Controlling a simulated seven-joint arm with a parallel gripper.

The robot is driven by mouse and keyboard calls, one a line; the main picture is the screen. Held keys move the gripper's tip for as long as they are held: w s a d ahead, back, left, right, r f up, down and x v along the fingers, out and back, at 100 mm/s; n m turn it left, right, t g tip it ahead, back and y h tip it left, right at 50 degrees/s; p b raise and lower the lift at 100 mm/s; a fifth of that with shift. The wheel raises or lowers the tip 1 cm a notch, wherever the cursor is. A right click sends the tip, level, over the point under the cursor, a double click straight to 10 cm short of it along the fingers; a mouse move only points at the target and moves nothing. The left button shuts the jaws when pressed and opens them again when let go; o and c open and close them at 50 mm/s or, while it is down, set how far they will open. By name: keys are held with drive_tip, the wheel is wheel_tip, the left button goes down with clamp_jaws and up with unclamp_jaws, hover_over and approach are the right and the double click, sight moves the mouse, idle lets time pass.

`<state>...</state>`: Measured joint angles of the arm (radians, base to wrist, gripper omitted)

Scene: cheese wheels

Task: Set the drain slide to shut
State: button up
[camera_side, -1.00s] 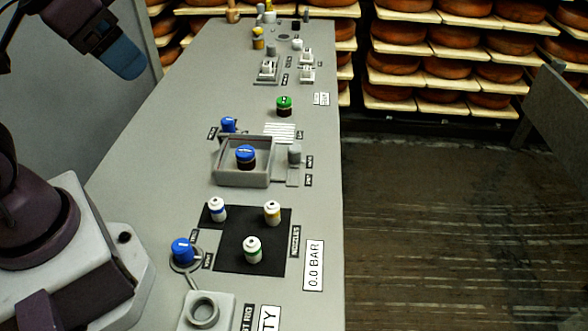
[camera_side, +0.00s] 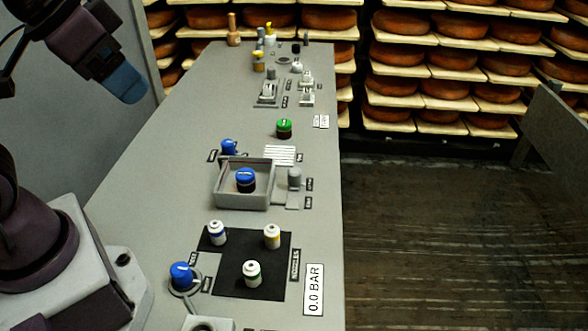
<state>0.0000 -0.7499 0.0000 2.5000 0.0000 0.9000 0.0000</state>
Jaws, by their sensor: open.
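A grey upright knob (camera_side: 294,178) stands on a short track just right of the grey walled tray (camera_side: 245,203); it looks like the drain slide. It sits at the far end of its track, level with the upper of two small labels (camera_side: 309,184). The label words are too small to read. My gripper (camera_side: 125,84), with blue fingers, is high at the upper left, open and empty. It is well away from the knob and touches nothing.
A blue-capped jar (camera_side: 245,180) stands inside the tray. Several white bottles stand on a black mat (camera_side: 225,283) in front. Cheese shelves (camera_side: 450,75) line the back.

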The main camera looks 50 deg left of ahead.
drive_tip(key=n+g, duration=0.2)
drive_tip(key=g, duration=0.4)
hover_over(294, 170)
wheel_tip(294, 170, down, 21)
wheel_tip(294, 170, down, 12)
drive_tip(key=shift+f, duration=0.2)
clamp_jaws()
drive_tip(key=shift+s+d, duration=1.65)
drive_tip(key=shift+d, duration=0.1)
